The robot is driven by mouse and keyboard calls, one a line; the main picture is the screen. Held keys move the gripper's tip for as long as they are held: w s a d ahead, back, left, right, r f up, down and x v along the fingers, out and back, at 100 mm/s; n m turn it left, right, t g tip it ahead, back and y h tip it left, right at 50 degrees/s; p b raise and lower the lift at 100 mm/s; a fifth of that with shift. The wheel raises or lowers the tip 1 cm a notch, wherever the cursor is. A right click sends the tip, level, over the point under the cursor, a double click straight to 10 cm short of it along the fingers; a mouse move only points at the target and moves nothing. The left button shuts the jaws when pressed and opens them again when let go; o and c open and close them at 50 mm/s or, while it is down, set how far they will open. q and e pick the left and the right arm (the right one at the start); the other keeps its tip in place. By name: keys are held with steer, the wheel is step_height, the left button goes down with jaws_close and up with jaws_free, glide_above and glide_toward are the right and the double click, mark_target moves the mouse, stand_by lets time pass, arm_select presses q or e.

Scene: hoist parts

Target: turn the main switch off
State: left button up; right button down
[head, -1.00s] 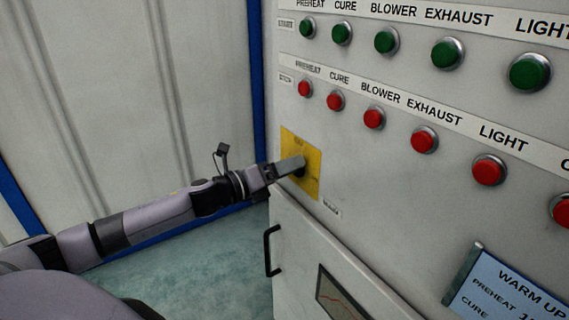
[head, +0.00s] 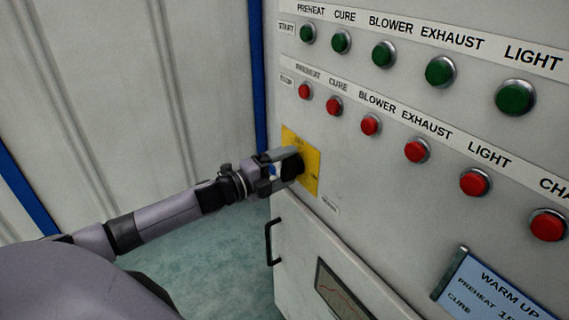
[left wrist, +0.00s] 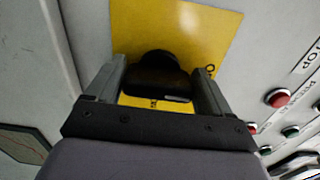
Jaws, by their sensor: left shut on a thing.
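The main switch is a black rotary handle (left wrist: 158,72) on a yellow plate (head: 313,182), on the front of the light grey control panel. The plate also shows in the left wrist view (left wrist: 215,30). My left gripper (head: 292,165) is at the plate, shut on the switch handle, with one finger on each side of it in the left wrist view (left wrist: 161,82). The fingers hide part of the handle in the head view. Small lettering on the plate is only partly readable. My right gripper is not in view.
Rows of green start buttons (head: 440,72) and red stop buttons (head: 417,150) sit above and right of the plate. Below are a cabinet door with a black handle (head: 271,243) and a blue display (head: 490,292). Open floor (head: 205,255) lies left of the panel.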

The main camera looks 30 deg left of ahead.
mark_target(280, 170)
arm_select(q)
steer(key=shift+n, duration=0.4)
steer(key=o, duration=0.9)
steer(key=shift+s+a+f, duration=0.1)
steer(key=shift+s+a, duration=0.15)
steer(key=shift+s, duration=0.25)
steer(key=shift+b+v, duration=0.4)
steer(key=shift+v, duration=2.65)
steer(key=shift+d, duration=0.1)
steer(key=s+d+f+n+g+y, duration=0.1)
steer(key=s+d+f+n+g, duration=0.1)
steer(key=s+d+f+n, duration=0.3)
steer(key=s+d+f+n+g+y, duration=0.2)
steer(key=s+d+f+n, duration=0.4)
steer(key=s+f+n, duration=0.2)
steer(key=s+d+f+n+g+y, duration=0.1)
steer(key=s+d+f+n+g, duration=0.1)
steer(key=s+d+f+n, duration=0.4)
steer(key=shift+s+d+f+n+y, duration=0.1)
steer(key=shift+s+f+n+y, duration=0.1)
steer(key=shift+f, duration=0.45)
steer(key=shift+s+a+f+n+y, duration=0.1)
steer(key=shift+s+f, duration=0.15)
steer(key=shift+f, duration=0.35)
steer(key=shift+s+d+f+n+y, duration=0.1)
steer(key=shift+s+f, duration=0.1)
steer(key=shift+f, duration=0.45)
